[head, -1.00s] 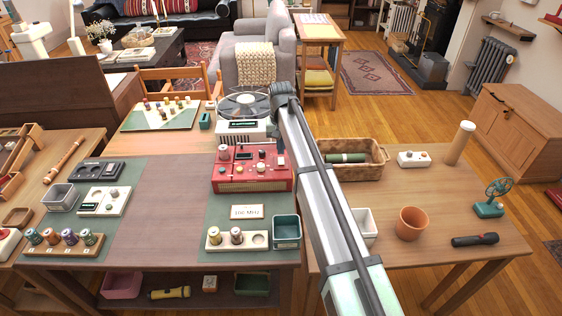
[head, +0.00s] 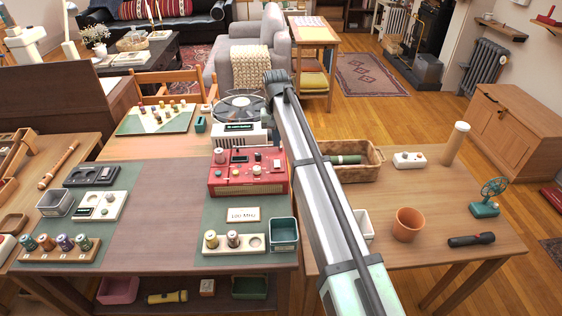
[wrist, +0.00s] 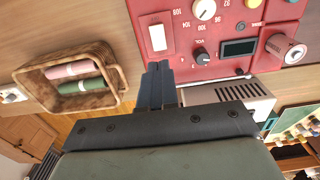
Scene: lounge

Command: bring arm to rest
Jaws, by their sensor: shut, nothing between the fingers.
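My arm reaches up across the middle of the head view, over the right side of the workbench. My gripper (wrist: 157,84) shows in the wrist view, its two dark fingers together with nothing between them. The fingertips appear close to the edge of the red radio (wrist: 220,35) in that view; I cannot tell the gap or whether they touch. The red radio also shows in the head view (head: 248,178), just left of my arm. The gripper is largely hidden by the arm in the head view.
A turntable (head: 238,108) stands behind the radio. A teal bin (head: 284,236) is left of the arm. The middle of the bench is clear.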

